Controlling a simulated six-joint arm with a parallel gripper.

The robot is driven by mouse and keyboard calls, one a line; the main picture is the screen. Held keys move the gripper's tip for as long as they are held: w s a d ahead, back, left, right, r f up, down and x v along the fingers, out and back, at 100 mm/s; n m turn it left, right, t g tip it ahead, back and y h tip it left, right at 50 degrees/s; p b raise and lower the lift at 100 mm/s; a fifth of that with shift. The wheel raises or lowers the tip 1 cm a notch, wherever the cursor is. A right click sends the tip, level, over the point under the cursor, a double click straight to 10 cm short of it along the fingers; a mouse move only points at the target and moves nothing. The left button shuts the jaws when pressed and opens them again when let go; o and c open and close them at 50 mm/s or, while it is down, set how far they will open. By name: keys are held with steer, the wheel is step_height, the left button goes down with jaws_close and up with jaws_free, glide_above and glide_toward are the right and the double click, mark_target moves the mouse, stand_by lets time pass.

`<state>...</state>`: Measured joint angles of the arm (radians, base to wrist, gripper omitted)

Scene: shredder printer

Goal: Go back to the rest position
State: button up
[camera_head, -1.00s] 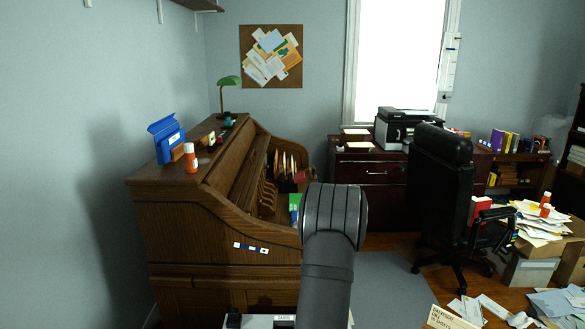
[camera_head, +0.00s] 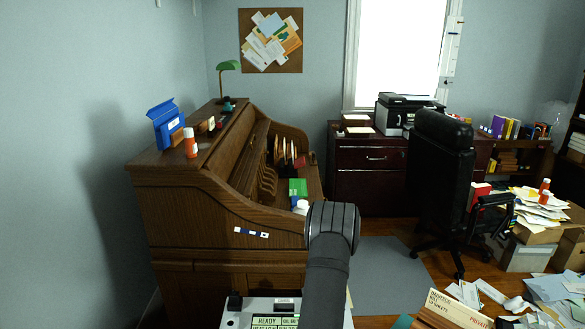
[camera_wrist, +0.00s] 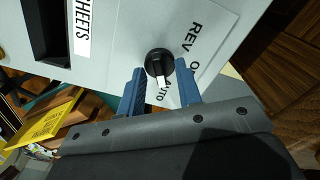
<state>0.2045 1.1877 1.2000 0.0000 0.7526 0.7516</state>
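My gripper (camera_wrist: 162,80) shows in the wrist view with its two blue fingers apart and nothing held between them. A black rotary knob (camera_wrist: 158,62) with a white pointer lies just beyond and between the fingertips; I cannot tell if a finger touches it. The knob is on the light grey panel (camera_wrist: 115,35) of a machine, marked REV, O and AUTO, with its pointer toward AUTO. In the head view a white machine top (camera_head: 234,316) with READY and HEAT LOW labels shows at the bottom edge. There my own arm hides the gripper.
A black office chair (camera_head: 440,170) stands right. Papers and cartons (camera_head: 525,258) crowd the lower right floor. A yellow sign (camera_wrist: 45,122) shows in the wrist view.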

steer(key=n, duration=0.5)
steer(key=shift+n, duration=0.3)
steer(key=n, duration=0.5)
steer(key=shift+o, duration=0.3)
steer(key=o, duration=0.4)
steer(key=shift+o, duration=0.4)
steer(key=shift+d+r+n, duration=0.1)
steer(key=shift+r+n, duration=0.15)
steer(key=shift+n, duration=0.05)
steer(key=s+d+r+n+t+y, duration=0.2)
steer(key=s+r+n, duration=0.15)
steer(key=r, duration=0.45)
steer(key=s+d+r+n+t+y, duration=0.1)
steer(key=s+d+r+n, duration=0.15)
steer(key=r+n, duration=0.4)
steer(key=shift+m, duration=0.9)
steer(key=x, duration=1.1)
steer(key=w+x, duration=0.1)
steer(key=x, duration=0.4)
steer(key=shift+w, duration=0.15)
